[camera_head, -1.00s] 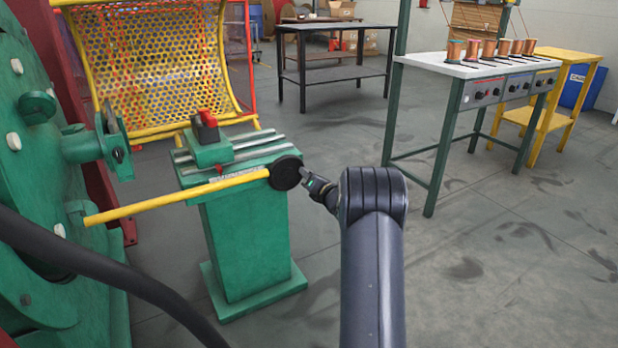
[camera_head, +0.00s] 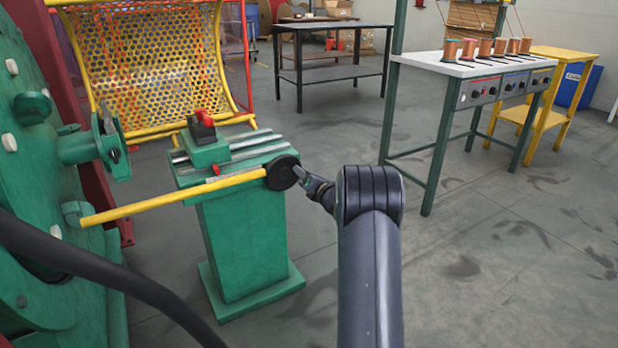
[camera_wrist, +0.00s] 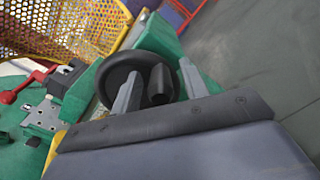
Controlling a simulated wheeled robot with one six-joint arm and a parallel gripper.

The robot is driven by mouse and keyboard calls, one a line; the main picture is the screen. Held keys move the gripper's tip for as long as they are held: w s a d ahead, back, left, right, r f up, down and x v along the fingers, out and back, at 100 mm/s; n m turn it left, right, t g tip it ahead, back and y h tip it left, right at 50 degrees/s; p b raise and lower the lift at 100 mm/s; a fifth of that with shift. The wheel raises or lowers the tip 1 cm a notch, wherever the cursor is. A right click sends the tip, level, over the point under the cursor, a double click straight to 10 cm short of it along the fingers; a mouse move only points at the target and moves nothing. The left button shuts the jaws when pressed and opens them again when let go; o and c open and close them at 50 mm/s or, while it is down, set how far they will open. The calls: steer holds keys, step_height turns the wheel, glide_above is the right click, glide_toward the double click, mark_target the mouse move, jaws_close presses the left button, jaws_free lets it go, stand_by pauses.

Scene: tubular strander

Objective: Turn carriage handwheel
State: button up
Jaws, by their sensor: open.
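The black round carriage handwheel (camera_head: 283,172) is on the right end of the green carriage stand (camera_head: 243,235). In the wrist view the handwheel (camera_wrist: 108,82) shows its rim and a dark cylindrical handle (camera_wrist: 160,84) sticking out toward me. My gripper (camera_head: 300,174) is close to the right side of the wheel. In the wrist view my gripper (camera_wrist: 158,85) is open, with one grey finger on each side of the handle. I cannot tell whether either finger touches it.
A yellow bar (camera_head: 170,197) runs from the wheel area left to the green strander drum (camera_head: 30,200). A black hose (camera_head: 110,275) crosses the lower left. A white-topped bench (camera_head: 465,66) with copper spools stands right.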

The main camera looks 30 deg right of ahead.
steer(key=s+p, duration=0.2)
steer(key=s, duration=0.8)
steer(key=shift+s+d, duration=0.15)
steer(key=shift+s, duration=0.25)
steer(key=w+b, duration=0.2)
steer(key=w, duration=0.9)
steer(key=shift+s, duration=0.2)
